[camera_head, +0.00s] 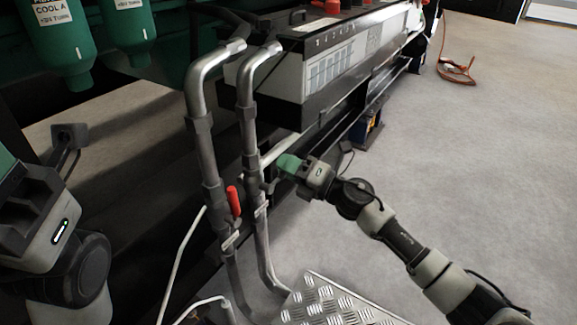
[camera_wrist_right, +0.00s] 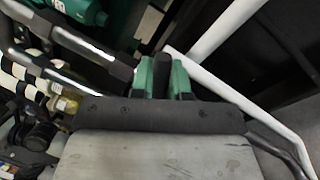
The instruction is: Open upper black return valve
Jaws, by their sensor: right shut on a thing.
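My right gripper (camera_head: 287,164) has green fingers and is beside the right-hand of two grey vertical pipes (camera_head: 248,140). In the right wrist view the green fingers (camera_wrist_right: 162,75) are shut on a dark, upright black handle (camera_wrist_right: 162,68), which looks like the black valve handle. In the head view the fingers hide most of this handle. A red valve handle (camera_head: 233,201) stands upright on the left pipe (camera_head: 203,150), lower down. My left arm shows at the left edge, with a bit of green at its gripper (camera_head: 6,162); its fingers are mostly cut off.
A black-framed battery unit (camera_head: 330,70) with red caps stands behind the pipes. Green containers (camera_head: 60,45) hang at the upper left. A tread-plate step (camera_head: 325,305) is at the bottom. Open grey floor lies to the right, with an orange cable (camera_head: 455,70) far off.

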